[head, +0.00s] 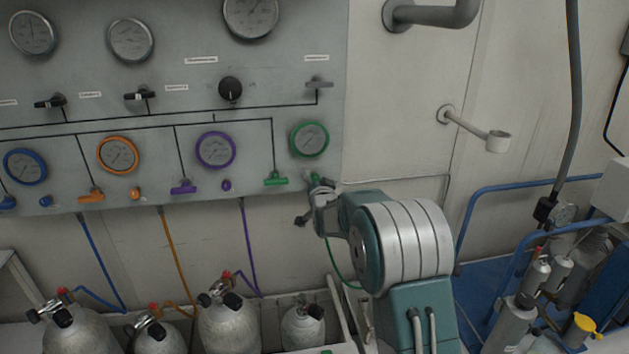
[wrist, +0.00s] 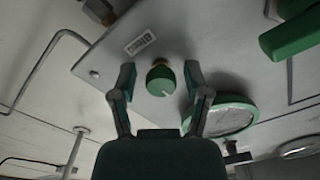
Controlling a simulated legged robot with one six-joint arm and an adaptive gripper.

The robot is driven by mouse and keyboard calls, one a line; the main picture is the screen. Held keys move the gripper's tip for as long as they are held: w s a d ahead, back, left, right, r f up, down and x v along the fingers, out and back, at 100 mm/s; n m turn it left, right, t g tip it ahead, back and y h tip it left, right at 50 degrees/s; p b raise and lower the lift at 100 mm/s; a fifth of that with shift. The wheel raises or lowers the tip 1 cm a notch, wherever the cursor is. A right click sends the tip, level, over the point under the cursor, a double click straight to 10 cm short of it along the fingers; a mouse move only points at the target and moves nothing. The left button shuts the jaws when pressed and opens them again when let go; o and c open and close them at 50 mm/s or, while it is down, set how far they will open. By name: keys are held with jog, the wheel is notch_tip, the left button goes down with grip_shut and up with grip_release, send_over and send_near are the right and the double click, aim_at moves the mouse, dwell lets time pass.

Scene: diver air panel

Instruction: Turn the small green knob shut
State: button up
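The small green knob (wrist: 160,81) is a round knob with a pale pointer line on the grey panel. In the wrist view it shows between the two fingertips of my gripper (wrist: 158,72), with a gap on each side. My gripper is open and empty. I cannot tell whether the fingertips reach as deep as the knob. In the head view my gripper (head: 319,192) is at the panel's lower right corner, and only a bit of the green knob (head: 314,176) shows above it.
The green-rimmed gauge (head: 310,139) is just above the knob; its rim (wrist: 238,103) is near one finger. A green T-handle (head: 276,179) is to the left, also large in the wrist view (wrist: 292,36). Purple, orange and blue handles line the panel (head: 180,80). Cylinders (head: 229,322) stand below.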

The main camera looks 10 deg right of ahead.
dwell(0.3)
jog(key=s, duration=1.2)
jog(key=s+r+n+g, duration=0.2)
jog(key=s+n+g, duration=0.5)
jog(key=s, duration=3.2)
jog(key=g, duration=0.5)
